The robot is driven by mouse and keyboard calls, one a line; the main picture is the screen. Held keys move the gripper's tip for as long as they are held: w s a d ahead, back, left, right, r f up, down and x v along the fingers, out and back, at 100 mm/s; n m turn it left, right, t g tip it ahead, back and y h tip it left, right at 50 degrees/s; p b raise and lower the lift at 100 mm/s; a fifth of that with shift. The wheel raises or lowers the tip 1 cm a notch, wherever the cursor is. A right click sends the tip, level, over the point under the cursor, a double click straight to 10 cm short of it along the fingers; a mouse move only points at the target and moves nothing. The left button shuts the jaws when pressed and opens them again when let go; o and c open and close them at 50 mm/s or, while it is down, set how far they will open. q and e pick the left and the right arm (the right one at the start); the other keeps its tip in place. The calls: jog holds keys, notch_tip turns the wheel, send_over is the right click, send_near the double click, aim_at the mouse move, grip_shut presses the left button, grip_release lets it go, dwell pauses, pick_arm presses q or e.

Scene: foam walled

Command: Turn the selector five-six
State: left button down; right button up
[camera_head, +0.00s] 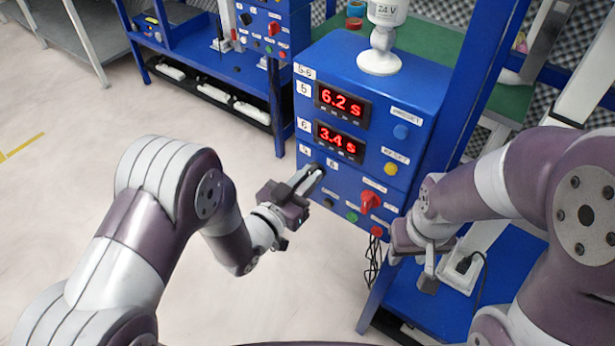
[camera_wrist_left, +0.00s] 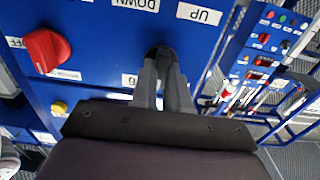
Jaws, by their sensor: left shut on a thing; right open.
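The blue control box (camera_head: 350,75) carries a small "5-6" sign at its top left and two red displays reading 6.2 s and 3.4 s. A dark selector knob (camera_wrist_left: 158,52) sits on its panel between small white labels. My left gripper (camera_head: 315,173) reaches the panel's lower left and is shut on this knob; its fingers (camera_wrist_left: 165,72) hide much of it in the left wrist view. The knob's pointing direction cannot be told. My right gripper (camera_head: 428,272) is open and empty, low to the right of the box, apart from the panel.
A red rotary switch (camera_head: 369,201) stands out right of my left gripper, also in the left wrist view (camera_wrist_left: 45,50). Blue (camera_head: 401,131) and yellow (camera_head: 390,168) buttons lie above it. A white lamp base (camera_head: 380,55) stands on the box. Floor at left is clear.

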pick_arm(q)
jog(key=n, duration=0.5)
jog(key=shift+a+n+p, duration=0.1)
jog(key=shift+n+p, duration=0.25)
jog(key=shift+n, duration=0.05)
pick_arm(e)
jog(key=shift+r, duration=0.4)
pick_arm(q)
jog(key=c, duration=1.1)
grip_release()
jog(key=shift+f, duration=0.1)
pick_arm(e)
jog(key=shift+s+f, duration=0.1)
